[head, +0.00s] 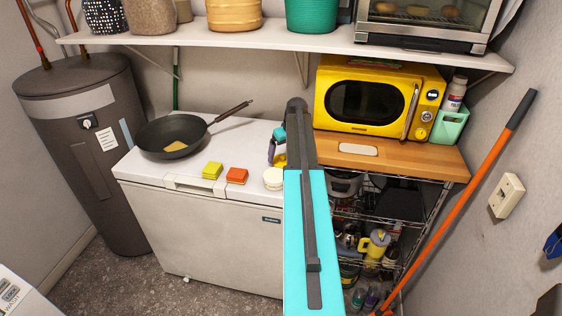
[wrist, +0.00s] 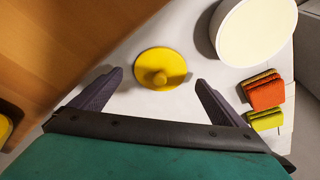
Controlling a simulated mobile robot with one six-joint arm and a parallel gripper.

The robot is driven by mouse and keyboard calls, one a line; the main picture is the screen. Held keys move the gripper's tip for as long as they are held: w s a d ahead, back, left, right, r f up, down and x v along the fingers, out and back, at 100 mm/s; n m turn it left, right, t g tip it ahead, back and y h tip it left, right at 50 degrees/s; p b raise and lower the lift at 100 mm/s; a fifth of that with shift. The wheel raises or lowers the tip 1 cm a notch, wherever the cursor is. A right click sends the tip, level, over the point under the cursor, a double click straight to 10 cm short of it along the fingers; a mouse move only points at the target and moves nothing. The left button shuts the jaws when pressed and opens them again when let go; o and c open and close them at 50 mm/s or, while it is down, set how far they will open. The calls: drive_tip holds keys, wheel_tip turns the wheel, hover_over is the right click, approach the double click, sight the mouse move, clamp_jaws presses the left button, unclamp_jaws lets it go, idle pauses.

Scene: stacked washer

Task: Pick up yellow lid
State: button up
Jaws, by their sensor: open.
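My gripper is open and holds nothing. In the head view, only part of the yellow lid (head: 280,161) shows beside my gripper (head: 277,156); my arm hides the rest. The height of the fingertips above the lid is hard to tell.
A white round container (head: 273,179), an orange sponge (head: 237,176) and a yellow-green sponge (head: 212,171) sit nearby on the freezer (head: 205,228). A dark pan (head: 172,136) is at the left. A wooden shelf (head: 400,159) with a yellow microwave (head: 366,104) is at the right.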

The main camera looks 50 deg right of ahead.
sight(283, 159)
drive_tip(key=shift+p+x, duration=0.3)
drive_tip(key=shift+x, duration=0.9)
drive_tip(key=shift+c, duration=0.4)
drive_tip(key=c, duration=1)
